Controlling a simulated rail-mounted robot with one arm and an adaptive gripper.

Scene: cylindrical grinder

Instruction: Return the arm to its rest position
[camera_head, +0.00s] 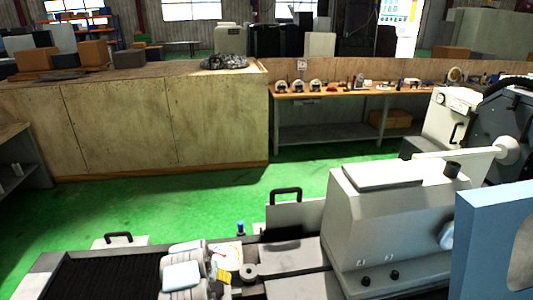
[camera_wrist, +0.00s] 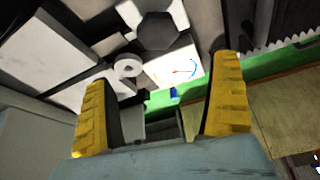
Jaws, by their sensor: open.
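My gripper (camera_wrist: 163,75) is open in the wrist view, with its two yellow ridged fingers wide apart and nothing between them. Beyond the fingers is the grinder (camera_head: 395,215). In the head view, the dial (camera_head: 228,253), the ring (camera_head: 249,271) and the blue part (camera_head: 240,227) sit at the front of the machine. A small yellow piece shows beside the dial there; I cannot tell clearly whether it is a fingertip.
A wooden cabinet (camera_head: 135,125) stands behind the grinder, with a workbench (camera_head: 345,91) of small parts at its right. Green floor (camera_head: 215,205) lies clear between them and the machine. A black ribbed cover (camera_head: 105,277) is at the lower left. A raised black handle (camera_head: 286,192) stands near the middle.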

